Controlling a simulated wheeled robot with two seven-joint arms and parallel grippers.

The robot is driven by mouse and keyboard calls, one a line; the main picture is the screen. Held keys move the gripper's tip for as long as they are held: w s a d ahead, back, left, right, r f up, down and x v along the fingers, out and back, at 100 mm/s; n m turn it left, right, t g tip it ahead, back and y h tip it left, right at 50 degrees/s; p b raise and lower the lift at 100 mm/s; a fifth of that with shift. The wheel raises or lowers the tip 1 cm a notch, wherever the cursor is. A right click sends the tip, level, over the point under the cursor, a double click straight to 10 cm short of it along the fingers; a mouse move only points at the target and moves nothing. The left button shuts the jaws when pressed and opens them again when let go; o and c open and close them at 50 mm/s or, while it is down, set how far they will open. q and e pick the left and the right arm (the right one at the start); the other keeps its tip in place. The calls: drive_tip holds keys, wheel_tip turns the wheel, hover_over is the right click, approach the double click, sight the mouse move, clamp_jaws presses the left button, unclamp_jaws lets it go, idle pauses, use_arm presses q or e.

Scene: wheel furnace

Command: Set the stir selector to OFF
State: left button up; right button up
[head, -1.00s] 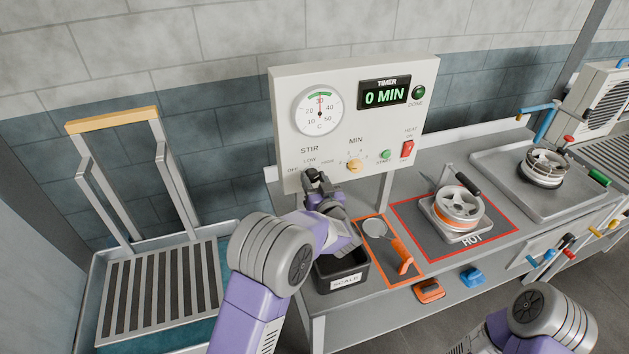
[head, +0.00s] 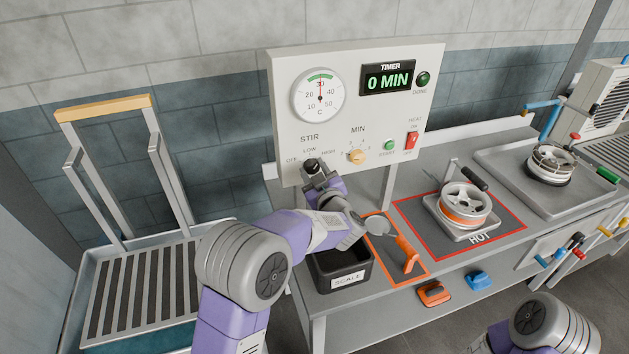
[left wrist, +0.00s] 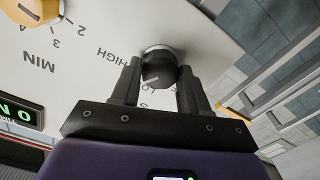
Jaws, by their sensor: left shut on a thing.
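The stir selector is a black round knob (left wrist: 158,66) under the STIR label on the white control panel (head: 357,112). My left gripper (head: 313,168) is at the knob, below the LOW mark. In the left wrist view its two dark fingers (left wrist: 160,82) stand on either side of the knob and are shut on it. The HIGH label shows beside the knob there. Gripper and fingers mostly hide the knob in the head view, and I cannot tell which mark it points to. My right gripper is out of view.
A yellow MIN knob (head: 357,157), a green start button (head: 389,145) and a red heat switch (head: 411,140) are to the right on the panel. A black SCALE bin (head: 345,279) is below my left arm. A HOT plate area (head: 511,223) lies right.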

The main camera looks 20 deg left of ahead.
use_arm(q)
drive_tip(key=n+b, duration=1.3)
drive_tip(key=shift+f+n, duration=0.35)
drive_tip(key=shift+n, duration=0.05)
drive_tip(key=n+b, duration=0.3)
drive_tip(key=shift+r+n+b, duration=0.15)
drive_tip(key=shift+n+b, duration=1.05)
drive_tip(key=shift+n, duration=0.3)
drive_tip(key=o, duration=1)
drive_tip(key=shift+o, duration=0.2)
drive_tip(key=shift+r, duration=0.1)
drive_tip(key=shift+s, duration=0.1)
